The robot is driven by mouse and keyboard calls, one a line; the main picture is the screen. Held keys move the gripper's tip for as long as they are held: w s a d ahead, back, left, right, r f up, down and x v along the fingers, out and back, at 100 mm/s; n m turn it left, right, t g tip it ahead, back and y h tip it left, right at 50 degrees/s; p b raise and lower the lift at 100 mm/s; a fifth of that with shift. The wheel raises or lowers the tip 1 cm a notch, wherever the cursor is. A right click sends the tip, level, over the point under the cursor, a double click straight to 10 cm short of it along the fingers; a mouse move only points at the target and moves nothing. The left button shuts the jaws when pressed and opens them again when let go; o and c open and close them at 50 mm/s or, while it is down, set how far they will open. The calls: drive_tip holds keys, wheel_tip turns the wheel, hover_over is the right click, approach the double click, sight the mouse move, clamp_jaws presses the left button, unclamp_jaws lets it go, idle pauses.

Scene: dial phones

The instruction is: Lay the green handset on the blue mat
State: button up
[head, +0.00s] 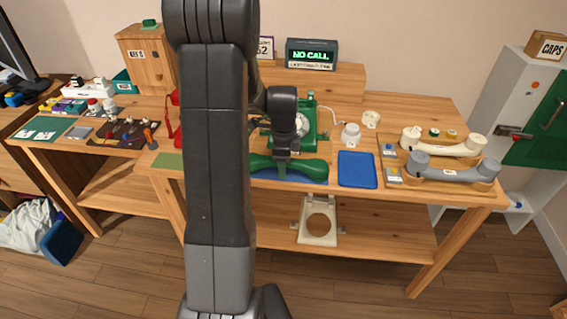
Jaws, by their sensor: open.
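The green handset (310,169) lies lengthwise near the table's front edge, in front of the green dial phone (308,128). A blue mat (316,182) shows as a strip under and in front of the handset, which appears to rest on it. My gripper (282,168) points down at the handset, left of its middle, with its jaws open. The fingertips are at the handset's grip; I cannot tell whether they touch it. My arm hides the area left of the handset and part of the phone.
A blue square tray (357,170) lies right of the handset. Cream (445,146) and grey (450,174) handsets lie farther right. A white knob-like item (350,134) stands behind the tray. A "NO CALL" display (312,54) stands at the back.

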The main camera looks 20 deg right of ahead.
wheel_tip(320, 180, up, 12)
drive_tip(key=shift+r+p, duration=0.15)
drive_tip(key=shift+p, duration=0.2)
idle(1.9)
